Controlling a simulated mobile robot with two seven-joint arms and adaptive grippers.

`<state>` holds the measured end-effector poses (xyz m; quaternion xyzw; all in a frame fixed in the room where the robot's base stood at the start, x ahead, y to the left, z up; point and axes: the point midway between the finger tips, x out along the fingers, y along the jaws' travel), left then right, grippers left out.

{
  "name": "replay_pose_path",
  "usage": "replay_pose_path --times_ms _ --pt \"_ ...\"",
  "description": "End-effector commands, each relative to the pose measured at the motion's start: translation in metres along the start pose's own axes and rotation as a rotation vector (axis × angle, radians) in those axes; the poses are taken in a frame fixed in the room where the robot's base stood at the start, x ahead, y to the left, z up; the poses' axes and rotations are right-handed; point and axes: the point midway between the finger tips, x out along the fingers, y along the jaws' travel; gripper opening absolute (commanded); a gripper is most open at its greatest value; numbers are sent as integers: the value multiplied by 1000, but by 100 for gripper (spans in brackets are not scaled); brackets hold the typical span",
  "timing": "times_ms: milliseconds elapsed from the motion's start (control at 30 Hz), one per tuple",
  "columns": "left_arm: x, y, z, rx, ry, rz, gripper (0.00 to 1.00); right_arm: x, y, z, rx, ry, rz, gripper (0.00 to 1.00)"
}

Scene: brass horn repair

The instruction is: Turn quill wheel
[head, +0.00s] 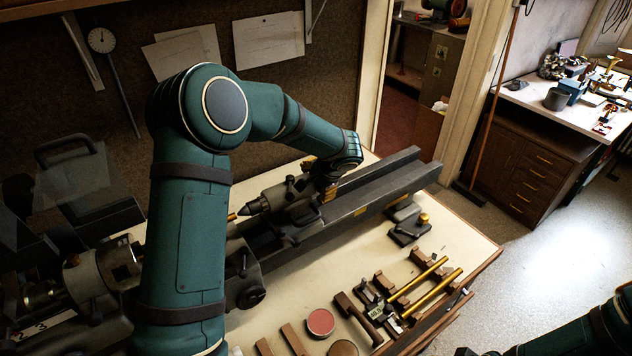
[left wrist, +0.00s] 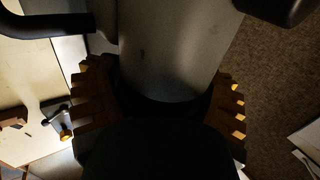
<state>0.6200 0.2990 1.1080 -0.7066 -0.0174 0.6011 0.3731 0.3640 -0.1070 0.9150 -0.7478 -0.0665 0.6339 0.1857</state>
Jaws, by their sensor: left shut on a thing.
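The grey tailstock (head: 287,203) with its pointed centre sits on the lathe bed. My left gripper (head: 327,188) is at the tailstock's right-hand end, and the arm reaches over from the left. In the left wrist view its two ridged brown-orange fingers (left wrist: 158,100) stand on either side of the grey tailstock body (left wrist: 165,45). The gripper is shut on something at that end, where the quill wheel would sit. The wheel itself is hidden by the gripper or lost in dark shadow. My right gripper is not clearly visible; only part of that arm shows at the lower right.
The long grey lathe bed (head: 385,185) runs past the tailstock to the right. On the bench are brass tubes (head: 433,294), a wooden mallet (head: 358,318), a red round tin (head: 320,322) and wooden blocks. A pinboard wall stands close behind.

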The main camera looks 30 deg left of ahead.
Motion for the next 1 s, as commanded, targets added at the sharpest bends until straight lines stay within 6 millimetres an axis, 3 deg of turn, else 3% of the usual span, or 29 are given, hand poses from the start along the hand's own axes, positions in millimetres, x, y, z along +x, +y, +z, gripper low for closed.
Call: replay_pose_path --times_ms 367,1000 --pt "-2 0 -2 -5 6 175 37 -10 -4 -2 -2 -1 -1 0" --pt "-5 8 -3 -4 9 774 36 -16 -7 -3 -3 -2 -1 0"
